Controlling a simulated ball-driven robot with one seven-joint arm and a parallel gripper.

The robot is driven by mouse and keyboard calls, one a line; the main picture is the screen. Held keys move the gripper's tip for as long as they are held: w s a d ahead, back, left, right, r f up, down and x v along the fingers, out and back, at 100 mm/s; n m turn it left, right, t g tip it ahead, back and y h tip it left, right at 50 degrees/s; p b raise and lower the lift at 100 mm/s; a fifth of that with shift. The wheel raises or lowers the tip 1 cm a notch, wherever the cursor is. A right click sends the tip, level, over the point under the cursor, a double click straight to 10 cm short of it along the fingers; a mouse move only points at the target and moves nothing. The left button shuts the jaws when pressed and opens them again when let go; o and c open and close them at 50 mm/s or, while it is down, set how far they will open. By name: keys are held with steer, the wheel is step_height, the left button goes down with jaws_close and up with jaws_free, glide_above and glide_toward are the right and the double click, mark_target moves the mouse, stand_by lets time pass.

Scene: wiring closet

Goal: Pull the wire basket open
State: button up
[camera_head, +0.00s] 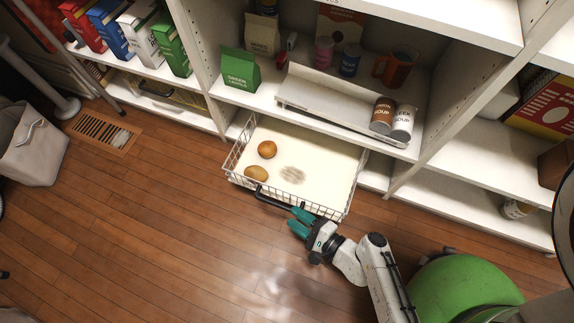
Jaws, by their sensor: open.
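The wire basket (348,205) sticks out from the bottom of the white shelf unit, with a pale liner. Two brown round things lie in it at the left: one near the back (267,149) and one near the front (256,173). A dark bar handle (272,199) runs along the basket's front. My gripper (297,218) has teal fingers and is open at the right end of the handle. One finger reaches the handle and the other is in front of it. I cannot tell whether they touch it.
A floor vent (104,131) and a grey bin (32,152) are at the left. The wooden floor in front of the basket is clear to the left.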

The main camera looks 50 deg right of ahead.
steer(key=v, duration=0.5)
steer(key=shift+p, duration=0.4)
steer(key=a+r+n+g+y, duration=0.2)
steer(key=a+n+g+y, duration=0.2)
steer(key=n+g+y, duration=0.7)
steer(key=d+r+n+g+h, duration=0.3)
steer(key=d+r+n+h, duration=0.75)
steer(key=n, duration=0.25)
step_height(320, 180, up, 36)
steer(key=h+p, duration=0.1)
steer(key=p, duration=3.3)
steer(key=shift+d+p, duration=0.25)
steer(key=shift+p, duration=0.1)
